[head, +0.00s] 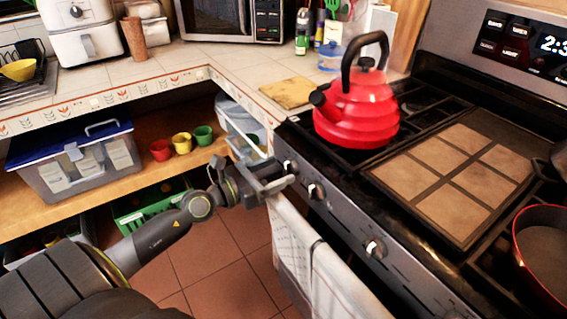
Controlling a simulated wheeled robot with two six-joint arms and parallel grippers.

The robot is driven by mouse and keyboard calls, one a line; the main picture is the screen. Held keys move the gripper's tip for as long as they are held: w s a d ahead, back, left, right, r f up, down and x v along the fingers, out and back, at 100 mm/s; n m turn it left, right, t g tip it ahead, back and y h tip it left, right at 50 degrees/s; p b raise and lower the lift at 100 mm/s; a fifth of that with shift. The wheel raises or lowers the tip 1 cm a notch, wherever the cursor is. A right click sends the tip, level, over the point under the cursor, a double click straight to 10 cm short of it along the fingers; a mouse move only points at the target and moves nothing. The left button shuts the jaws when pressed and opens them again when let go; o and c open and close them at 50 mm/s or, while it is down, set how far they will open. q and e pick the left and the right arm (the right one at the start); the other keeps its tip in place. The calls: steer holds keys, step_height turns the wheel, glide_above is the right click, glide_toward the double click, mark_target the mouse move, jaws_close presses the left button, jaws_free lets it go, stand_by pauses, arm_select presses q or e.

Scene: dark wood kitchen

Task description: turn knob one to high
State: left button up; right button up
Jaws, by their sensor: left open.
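The stove front (345,230) has a row of silver knobs. The leftmost knob (291,166) is near the stove's left corner, a second knob (317,190) is just right of it, and a third knob (375,248) is farther right. My left gripper (284,180) is open at the leftmost knob, its fingertips pointing at the stove front. I cannot tell whether the fingers touch the knob. The knob's markings are too small to read. My right gripper is not in view.
A red kettle (357,110) stands on the back left burner, and a red pan (544,250) is at the right. A white towel (310,262) hangs on the stove front below the gripper. Open shelves with bowls and a blue-lidded bin (75,165) lie left.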

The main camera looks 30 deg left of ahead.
mark_target(290, 168)
arm_select(q)
steer(key=shift+x, duration=1.4)
steer(key=c, duration=0.9)
